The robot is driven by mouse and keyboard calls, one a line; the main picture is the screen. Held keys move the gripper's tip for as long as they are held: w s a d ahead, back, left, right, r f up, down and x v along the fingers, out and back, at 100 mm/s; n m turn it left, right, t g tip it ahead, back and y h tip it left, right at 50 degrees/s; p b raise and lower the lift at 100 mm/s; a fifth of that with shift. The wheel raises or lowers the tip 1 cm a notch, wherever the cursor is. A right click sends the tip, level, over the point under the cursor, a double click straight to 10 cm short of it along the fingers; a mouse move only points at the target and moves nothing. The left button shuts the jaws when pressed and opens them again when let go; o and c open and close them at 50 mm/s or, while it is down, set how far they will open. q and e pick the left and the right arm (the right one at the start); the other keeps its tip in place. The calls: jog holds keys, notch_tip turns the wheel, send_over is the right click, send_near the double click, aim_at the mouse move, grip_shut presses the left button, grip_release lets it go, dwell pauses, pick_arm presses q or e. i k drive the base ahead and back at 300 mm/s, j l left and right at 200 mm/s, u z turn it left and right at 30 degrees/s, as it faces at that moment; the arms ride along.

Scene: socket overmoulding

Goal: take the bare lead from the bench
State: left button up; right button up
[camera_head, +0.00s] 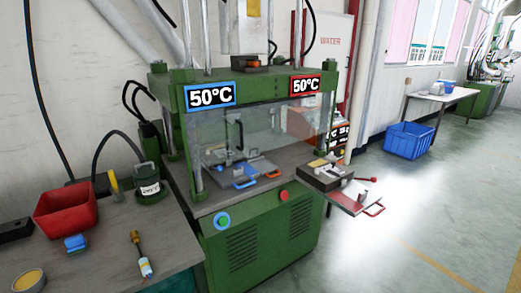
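The grey bench (110,262) fills the lower left. I cannot pick out a bare lead on it for sure. A slim brown-and-white item with a blue mark (143,262) lies near the bench's right edge. A blue block (75,243) lies in front of a red bin (64,210), whose inside I cannot make out. Neither of my grippers is in view.
A green press (258,235) with two 50°C signs stands right of the bench. A green pot (151,190) and an open yellow tin (29,281) are on the bench. A side tray (352,200) juts from the press.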

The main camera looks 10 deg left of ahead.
aim_at(147, 271)
jog(key=u, duration=1.25)
